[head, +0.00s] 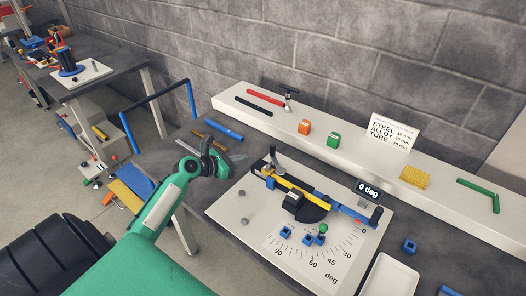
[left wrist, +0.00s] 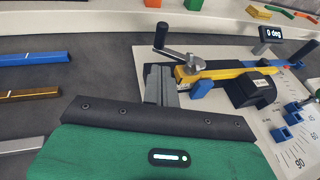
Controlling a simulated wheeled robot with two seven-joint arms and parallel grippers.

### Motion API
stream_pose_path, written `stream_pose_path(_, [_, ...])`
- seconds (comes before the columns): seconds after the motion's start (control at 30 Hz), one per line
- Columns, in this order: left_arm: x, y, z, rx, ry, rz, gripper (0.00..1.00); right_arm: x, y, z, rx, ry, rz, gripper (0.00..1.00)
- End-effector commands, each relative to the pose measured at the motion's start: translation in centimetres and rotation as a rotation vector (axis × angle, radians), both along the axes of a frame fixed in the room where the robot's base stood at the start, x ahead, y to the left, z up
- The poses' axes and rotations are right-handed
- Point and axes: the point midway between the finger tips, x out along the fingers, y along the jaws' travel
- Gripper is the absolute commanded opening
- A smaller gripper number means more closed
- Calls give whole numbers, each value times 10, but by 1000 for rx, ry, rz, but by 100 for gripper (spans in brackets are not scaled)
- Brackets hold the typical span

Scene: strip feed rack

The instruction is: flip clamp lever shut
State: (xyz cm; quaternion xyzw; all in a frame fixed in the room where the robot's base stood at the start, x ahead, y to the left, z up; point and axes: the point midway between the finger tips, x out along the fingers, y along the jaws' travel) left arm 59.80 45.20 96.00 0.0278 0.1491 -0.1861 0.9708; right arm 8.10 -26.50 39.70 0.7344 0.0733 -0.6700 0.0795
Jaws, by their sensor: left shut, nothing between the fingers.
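The clamp lever (left wrist: 176,52) is a grey arm with an upright dark handle, mounted at the left end of the bending fixture; it also shows in the head view (head: 274,158). A yellow bar (left wrist: 232,70) lies along the fixture, running from the clamp past a black block (left wrist: 252,90). My left gripper (head: 238,159) is shut and empty, left of the clamp. In the left wrist view its grey fingers (left wrist: 160,82) sit just below and left of the lever; I cannot tell whether they touch it. My right gripper is out of view.
The fixture stands on a white board (head: 236,204) with an angle scale and a display (head: 367,190) reading 0 deg. Blue (head: 226,131) and brass (head: 210,138) tubes lie left of it. A white shelf (head: 350,155) runs behind. A white tray (head: 390,275) is at lower right.

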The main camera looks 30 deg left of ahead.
Motion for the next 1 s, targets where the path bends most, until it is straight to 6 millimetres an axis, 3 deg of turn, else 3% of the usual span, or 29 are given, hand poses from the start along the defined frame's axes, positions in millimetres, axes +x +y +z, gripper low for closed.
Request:
stream_pose_path(0.3, [54, -21, -14, 0, -1, 0, 0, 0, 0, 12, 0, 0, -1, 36])
stream_pose_path(0.5, [76, -31, -14, 0, -1, -1, 0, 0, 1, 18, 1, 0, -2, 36])
stream_pose_path(1.0, [85, -34, -16, 2, -1, -1, 0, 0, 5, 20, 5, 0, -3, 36])
